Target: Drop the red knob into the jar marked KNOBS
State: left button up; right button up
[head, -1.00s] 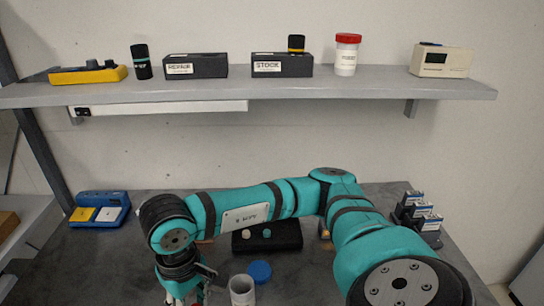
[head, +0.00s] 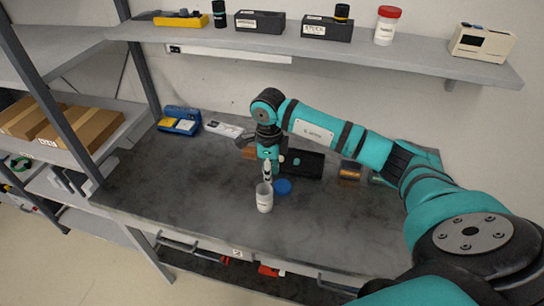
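An open white jar (head: 265,199) with a label too small to read stands on the dark bench. A blue lid (head: 283,187) lies beside it on the right. My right gripper (head: 267,180) points down just behind or over the jar's mouth. Its fingers are too small to show whether they are open or shut. I cannot make out a red knob in or near them, and the jar's inside is hidden. A black tray (head: 306,165) lies behind the lid, partly covered by my arm. My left gripper is not in view.
A shelf (head: 440,69) above the bench holds a red-capped white jar (head: 386,25), black boxes marked REPAIR (head: 259,21) and STOCK (head: 327,29), and a pale device (head: 481,42). A blue device (head: 179,121) stands at the bench's back left. The bench's left front is clear.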

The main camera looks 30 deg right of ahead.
aim_at(265, 198)
jog(key=shift+d+f+m, duration=0.4)
jog(key=shift+m, duration=0.3)
jog(key=shift+w+f+b, duration=0.1)
jog(key=shift+f+b, duration=0.25)
jog(key=shift+b, duration=0.05)
notch_tip(265, 198, down, 4)
jog(key=shift+r+b, duration=0.1)
jog(key=shift+b, duration=0.9)
jog(key=shift+f, duration=0.45)
jog(key=o, duration=0.5)
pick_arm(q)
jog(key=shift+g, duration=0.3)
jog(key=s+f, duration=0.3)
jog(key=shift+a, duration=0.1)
pick_arm(e)
jog(key=o, duration=0.3)
